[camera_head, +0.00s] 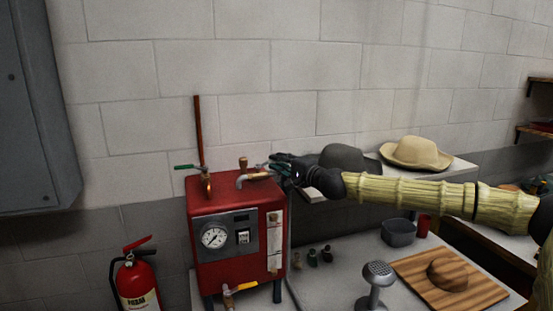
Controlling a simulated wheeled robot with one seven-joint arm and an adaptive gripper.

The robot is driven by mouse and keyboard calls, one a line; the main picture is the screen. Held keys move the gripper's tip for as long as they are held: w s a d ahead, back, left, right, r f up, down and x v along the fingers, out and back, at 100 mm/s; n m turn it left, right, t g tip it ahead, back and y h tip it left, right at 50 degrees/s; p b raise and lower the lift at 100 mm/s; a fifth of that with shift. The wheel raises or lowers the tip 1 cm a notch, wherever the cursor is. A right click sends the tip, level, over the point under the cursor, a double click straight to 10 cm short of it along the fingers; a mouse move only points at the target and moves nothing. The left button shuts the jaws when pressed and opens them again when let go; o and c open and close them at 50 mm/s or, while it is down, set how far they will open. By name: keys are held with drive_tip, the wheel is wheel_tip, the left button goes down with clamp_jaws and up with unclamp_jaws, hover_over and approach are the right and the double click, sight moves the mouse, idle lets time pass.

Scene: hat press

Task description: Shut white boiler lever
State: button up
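The red boiler (237,200) stands at the left of the table, with a gauge and a switch on its front. Brass fittings (253,177) sit on its top, beside my gripper. A small pale piece (262,166) shows there at the fingertips; I cannot tell whether it is the white lever or part of a finger. A green-handled lever (184,167) is at the top left, and a yellow-handled one (247,286) is low on the front. My black gripper (273,165) reaches in from the right at the boiler's top right edge. Its finger opening is too small to tell.
A dark hat (348,157) and a tan hat (415,152) are on a shelf behind my arm. The table holds a striped wooden board (465,290), a grey pot (398,232) and a metal tool (377,280). A fire extinguisher (137,282) stands left of the boiler.

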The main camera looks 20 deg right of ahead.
drive_tip(key=shift+w+a, duration=0.35)
drive_tip(key=shift+w, duration=0.25)
drive_tip(key=shift+c, duration=0.4)
clamp_jaws()
